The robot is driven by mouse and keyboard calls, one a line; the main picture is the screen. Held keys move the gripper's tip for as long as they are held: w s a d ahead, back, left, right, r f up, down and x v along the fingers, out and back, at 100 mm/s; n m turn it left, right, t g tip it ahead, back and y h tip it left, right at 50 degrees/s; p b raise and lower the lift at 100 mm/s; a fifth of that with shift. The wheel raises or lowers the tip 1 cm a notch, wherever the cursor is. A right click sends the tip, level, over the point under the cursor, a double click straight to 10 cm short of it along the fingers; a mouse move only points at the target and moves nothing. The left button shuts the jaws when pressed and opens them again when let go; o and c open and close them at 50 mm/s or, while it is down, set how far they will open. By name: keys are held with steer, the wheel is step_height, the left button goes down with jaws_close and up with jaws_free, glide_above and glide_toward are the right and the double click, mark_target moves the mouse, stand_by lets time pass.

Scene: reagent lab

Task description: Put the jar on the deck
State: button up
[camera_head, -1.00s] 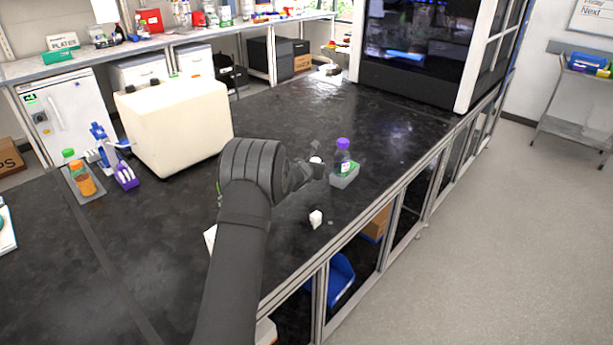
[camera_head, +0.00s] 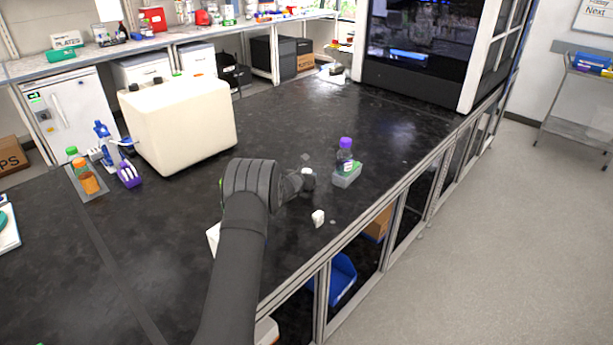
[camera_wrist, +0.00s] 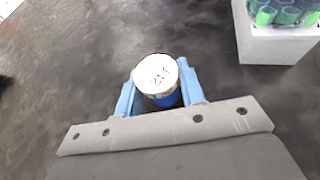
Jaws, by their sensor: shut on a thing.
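The jar has a white lid with dark markings and a blue body; it is between my gripper's light blue fingers in the wrist view (camera_wrist: 160,75). My gripper (camera_wrist: 158,92) is shut on it. In the head view my gripper (camera_head: 301,180) is over the black bench, and a small white spot at its end appears to be the jar's lid (camera_head: 308,172). The jar's underside is hidden, so I cannot tell whether it touches the surface. No surface is clearly marked as the deck; the black bench top (camera_head: 285,120) lies around my gripper.
A purple-capped bottle (camera_head: 345,158) stands at a pale rack (camera_head: 347,178) just right of my gripper. A small white object (camera_head: 318,218) lies nearer the bench edge. A large cream box (camera_head: 180,125) stands to the left. A big dark-windowed enclosure (camera_head: 420,50) stands behind. Bench behind my gripper is clear.

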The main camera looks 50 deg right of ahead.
steer(key=o, duration=1.1)
steer(key=shift+f, duration=0.1)
steer(key=shift+c, duration=0.2)
steer(key=shift+s+a+r, duration=0.2)
steer(key=shift+a+r, duration=0.2)
steer(key=shift+a, duration=0.1)
steer(key=shift+o, duration=0.3)
steer(key=shift+v, duration=3.2)
